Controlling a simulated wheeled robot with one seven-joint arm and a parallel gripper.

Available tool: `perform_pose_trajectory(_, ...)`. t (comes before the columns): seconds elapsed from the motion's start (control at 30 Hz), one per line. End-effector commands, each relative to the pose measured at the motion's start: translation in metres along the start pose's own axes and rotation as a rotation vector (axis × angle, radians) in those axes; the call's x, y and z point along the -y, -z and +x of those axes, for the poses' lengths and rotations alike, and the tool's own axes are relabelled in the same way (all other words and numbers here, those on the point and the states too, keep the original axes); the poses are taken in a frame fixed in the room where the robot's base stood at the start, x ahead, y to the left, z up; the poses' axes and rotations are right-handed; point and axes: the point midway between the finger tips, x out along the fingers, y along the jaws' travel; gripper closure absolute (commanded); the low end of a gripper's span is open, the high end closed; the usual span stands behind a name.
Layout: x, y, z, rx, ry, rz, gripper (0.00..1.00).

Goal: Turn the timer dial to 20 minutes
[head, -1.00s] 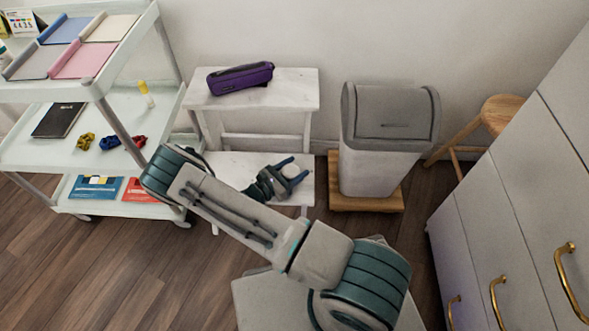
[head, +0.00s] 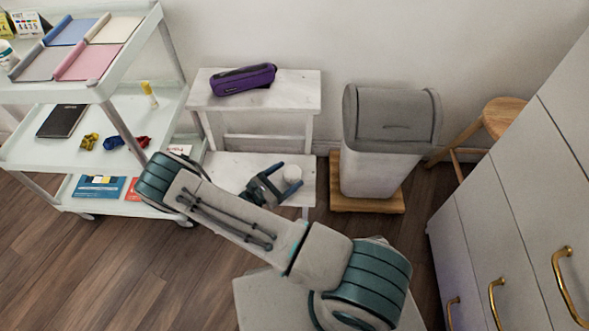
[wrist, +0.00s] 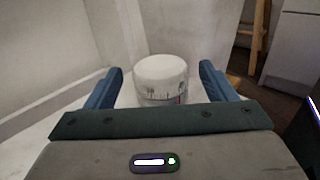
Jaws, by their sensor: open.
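The timer (wrist: 160,82) is a small white cylinder with a plain rounded top and dark tick marks around its lower band. It stands upright on the lower shelf of the small white table, and it also shows in the head view (head: 292,173). My gripper (wrist: 160,84) is open, with one blue finger to the left of the timer and one to the right, both apart from it. In the head view my gripper (head: 286,174) is low over that shelf, beside the timer. The numbers on the band are too small to read.
The small white table's top (head: 300,92) is above the shelf and holds a purple case (head: 243,79). A grey-lidded bin (head: 385,170) stands to the right on a wooden base. A white cart (head: 70,155) stands to the left. Drawers (head: 480,230) are at far right.

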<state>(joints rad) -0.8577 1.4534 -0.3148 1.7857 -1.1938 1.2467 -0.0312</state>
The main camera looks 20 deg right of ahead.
Motion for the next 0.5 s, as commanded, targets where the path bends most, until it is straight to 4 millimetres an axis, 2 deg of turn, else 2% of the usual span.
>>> perform_pose_trajectory(0.03, -0.001, -0.003, -0.014, -0.002, -0.004, 0.0, 0.23)
perform_pose_trajectory(0.2, 0.0, -0.002, -0.053, -0.003, -0.003, 0.0, 0.23)
perform_pose_trajectory(0.4, 0.0, -0.001, -0.086, -0.001, -0.002, -0.001, 0.23)
perform_pose_trajectory(0.5, 0.0, -0.001, -0.094, -0.001, 0.0, 0.0, 0.23)
